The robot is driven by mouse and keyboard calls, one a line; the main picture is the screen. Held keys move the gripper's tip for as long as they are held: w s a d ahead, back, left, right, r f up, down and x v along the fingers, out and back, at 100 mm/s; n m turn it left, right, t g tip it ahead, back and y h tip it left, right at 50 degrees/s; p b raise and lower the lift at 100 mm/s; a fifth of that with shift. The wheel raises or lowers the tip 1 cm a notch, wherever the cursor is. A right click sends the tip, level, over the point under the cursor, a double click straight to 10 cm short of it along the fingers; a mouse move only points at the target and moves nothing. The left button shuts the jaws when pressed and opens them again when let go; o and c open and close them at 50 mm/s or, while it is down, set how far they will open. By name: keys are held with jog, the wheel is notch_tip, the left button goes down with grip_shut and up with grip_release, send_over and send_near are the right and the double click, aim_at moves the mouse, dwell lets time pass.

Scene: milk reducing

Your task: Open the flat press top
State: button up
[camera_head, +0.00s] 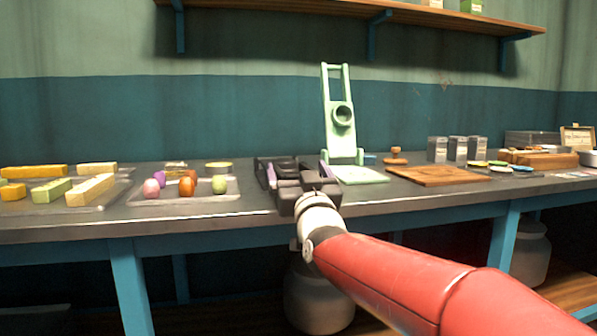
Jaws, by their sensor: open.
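The mint green press has a flat base (361,175) on the counter. Its framed top (337,100), with a round ring on its face, stands upright, tilted slightly back, at the base's rear left, so the press looks open. My gripper (292,169) is at the counter's front edge, left of the press base. Its dark jaws, with purple parts on their sides, are spread apart and appear empty. The right side of my gripper is close to the base in the picture; I cannot tell whether they touch. My gripper hides part of the counter.
A tray (233,198) of coloured egg-shaped items and yellow and green blocks (90,190) lie to the left. A wooden board (440,176), wooden stamp (395,156) and grey canisters (457,149) stand to the right. A shelf (350,12) hangs above.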

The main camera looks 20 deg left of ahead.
jog(key=c, duration=1.2)
jog(key=shift+r, duration=0.1)
